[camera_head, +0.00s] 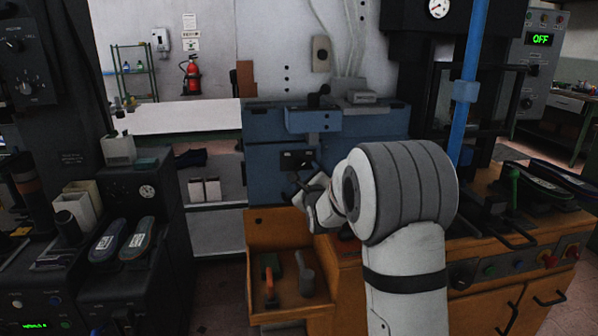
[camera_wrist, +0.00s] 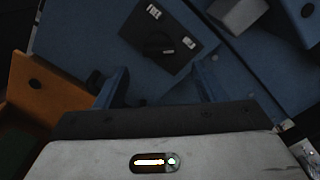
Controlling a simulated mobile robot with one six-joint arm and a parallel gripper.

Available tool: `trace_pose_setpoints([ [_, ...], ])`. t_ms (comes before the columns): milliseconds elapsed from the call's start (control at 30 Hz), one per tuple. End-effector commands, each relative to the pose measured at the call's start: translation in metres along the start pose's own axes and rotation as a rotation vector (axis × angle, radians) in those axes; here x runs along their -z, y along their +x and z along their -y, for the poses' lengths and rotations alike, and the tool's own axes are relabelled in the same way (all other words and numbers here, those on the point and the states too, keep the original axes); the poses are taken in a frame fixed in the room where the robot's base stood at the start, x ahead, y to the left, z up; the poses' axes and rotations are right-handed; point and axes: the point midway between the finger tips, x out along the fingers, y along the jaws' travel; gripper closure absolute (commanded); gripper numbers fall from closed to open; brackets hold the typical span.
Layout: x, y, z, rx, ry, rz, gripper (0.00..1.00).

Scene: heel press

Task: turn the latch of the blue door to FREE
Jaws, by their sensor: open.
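The blue door (camera_head: 265,175) is the flat front of the blue cabinet in the head view, and its surface also fills much of the wrist view (camera_wrist: 80,40). A black latch plate (camera_head: 285,160) is on it; the plate also shows in the wrist view (camera_wrist: 140,22) with two small white labels, too small to read. The dark latch (camera_wrist: 158,46) sits between the labels; its setting cannot be told. My gripper (camera_wrist: 157,84) is open, its two blue-grey fingers apart, with nothing seen between them. In the head view my gripper (camera_head: 300,188) is just below the plate, partly hidden by my wrist.
A blue box-like part (camera_head: 312,120) juts out above the door. An orange open bin (camera_head: 258,228) with tools stands below it. An orange press bench (camera_head: 490,255) with a blue upright pole (camera_head: 472,50) is to the right. A dark machine (camera_head: 130,260) holding shoe soles is at left.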

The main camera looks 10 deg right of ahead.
Motion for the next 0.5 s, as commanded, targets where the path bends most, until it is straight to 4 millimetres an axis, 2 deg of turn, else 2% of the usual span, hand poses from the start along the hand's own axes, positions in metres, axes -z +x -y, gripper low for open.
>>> trace_pose_setpoints([
  [200,0.0,0.036,0.0,-0.001,-0.002,-0.001,0.36],
  [333,0.0,0.05,0.0,-0.002,-0.003,-0.002,0.36],
  [500,0.0,0.057,0.0,-0.002,-0.003,-0.002,0.36],
])
